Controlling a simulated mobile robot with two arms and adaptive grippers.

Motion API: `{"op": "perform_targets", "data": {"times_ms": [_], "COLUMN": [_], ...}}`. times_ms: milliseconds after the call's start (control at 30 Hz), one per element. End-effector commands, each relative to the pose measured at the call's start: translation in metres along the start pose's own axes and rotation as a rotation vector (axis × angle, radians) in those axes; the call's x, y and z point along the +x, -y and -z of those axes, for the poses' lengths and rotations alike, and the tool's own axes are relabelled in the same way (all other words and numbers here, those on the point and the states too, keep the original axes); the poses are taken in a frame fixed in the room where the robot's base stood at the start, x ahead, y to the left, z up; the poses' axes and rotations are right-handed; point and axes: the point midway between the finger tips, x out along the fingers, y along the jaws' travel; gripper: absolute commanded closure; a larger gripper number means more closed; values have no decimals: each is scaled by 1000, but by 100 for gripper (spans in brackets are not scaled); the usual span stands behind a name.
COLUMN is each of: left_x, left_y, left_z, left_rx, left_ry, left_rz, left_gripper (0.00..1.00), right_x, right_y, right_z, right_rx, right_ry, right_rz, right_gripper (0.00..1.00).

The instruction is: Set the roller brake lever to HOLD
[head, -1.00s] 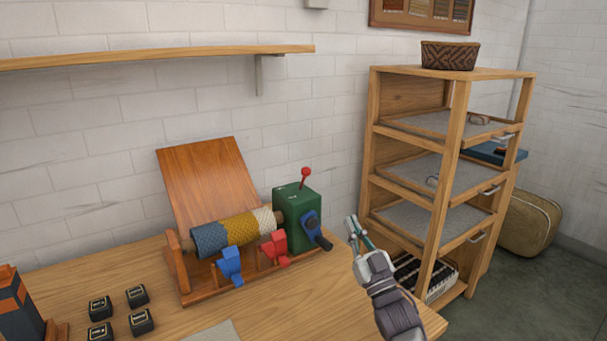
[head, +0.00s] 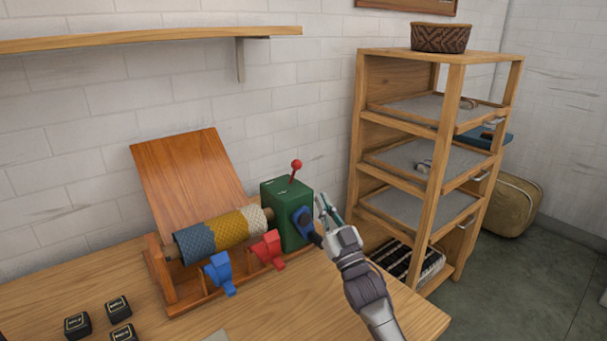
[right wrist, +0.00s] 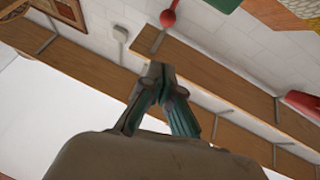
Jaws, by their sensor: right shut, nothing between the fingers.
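The roller brake lever (head: 296,165) is a thin red stick with a round red knob. It stands on top of the green box (head: 274,204) at the right end of the roller stand, leaning slightly right. The white marks on the box top are too small to read. My right gripper (head: 322,203) is shut and empty, just right of the green box and lower than the knob, apart from the lever. In the right wrist view the closed fingertips (right wrist: 158,72) are below the red knob, with a gap between them. My left gripper is not in view.
A blue crank (head: 306,224) sits on the box's side, close to my right gripper. The roller (head: 225,230) carries blue, yellow and cream bands, with blue and red clips in front. A wooden shelf rack (head: 437,150) stands at right. Several black blocks lie at front left.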

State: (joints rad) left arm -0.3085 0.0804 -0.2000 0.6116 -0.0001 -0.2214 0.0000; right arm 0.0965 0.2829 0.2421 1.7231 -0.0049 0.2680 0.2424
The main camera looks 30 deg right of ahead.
Motion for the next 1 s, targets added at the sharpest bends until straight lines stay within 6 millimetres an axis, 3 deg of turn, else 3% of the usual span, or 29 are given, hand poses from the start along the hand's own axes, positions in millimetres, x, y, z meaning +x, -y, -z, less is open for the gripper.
{"op": "perform_targets", "data": {"times_ms": [200, 367, 400, 600, 1000], "left_x": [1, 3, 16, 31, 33], "left_y": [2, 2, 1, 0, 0], "left_z": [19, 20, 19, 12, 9], "left_rx": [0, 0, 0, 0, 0], "left_ry": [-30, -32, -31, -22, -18], "left_rz": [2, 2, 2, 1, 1], "left_gripper": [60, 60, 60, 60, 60], "right_x": [49, 82, 82, 99, 105], "right_y": [0, 0, 1, 0, 0], "right_z": [2, 1, -12, -26, -28], "right_rx": [1, 0, 0, 0, 0], "right_ry": [-5, -4, -2, -2, -1], "right_rz": [0, 0, 0, 0, 1], "right_gripper": [100, 100, 100, 100, 100]}}
